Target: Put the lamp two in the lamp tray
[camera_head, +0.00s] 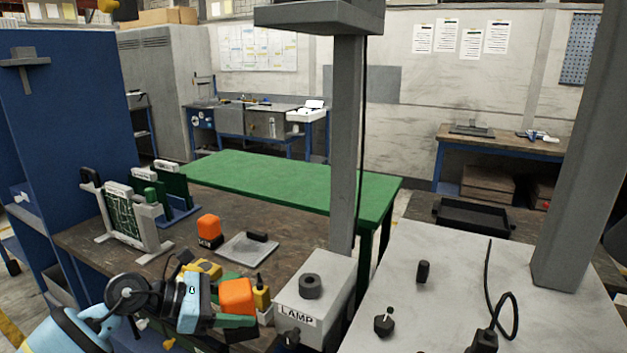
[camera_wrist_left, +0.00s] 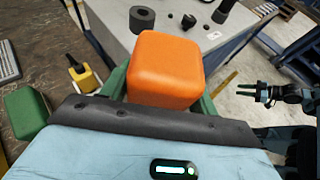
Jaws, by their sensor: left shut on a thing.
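My left gripper (camera_head: 222,310) is shut on an orange block-shaped lamp (camera_head: 237,296), held above the near edge of the brown bench. In the left wrist view the orange lamp (camera_wrist_left: 166,68) sits between the green fingers; its underside is hidden and no number on it shows. A second orange lamp (camera_head: 208,229) with a dark, labelled base stands on the bench. A shallow black tray (camera_head: 474,228) lies empty at the right, behind the light table; I see no label on it. My right gripper (camera_wrist_left: 255,92) shows small in the left wrist view, its fingers apart and empty.
A white box (camera_head: 318,285) marked LAMP carries a black ring, right of my left gripper. A grey column (camera_head: 345,150) rises behind it. The light table (camera_head: 450,270) holds black knobs and a cable. Circuit-board racks (camera_head: 130,225) and a grey plate (camera_head: 247,249) stand on the bench.

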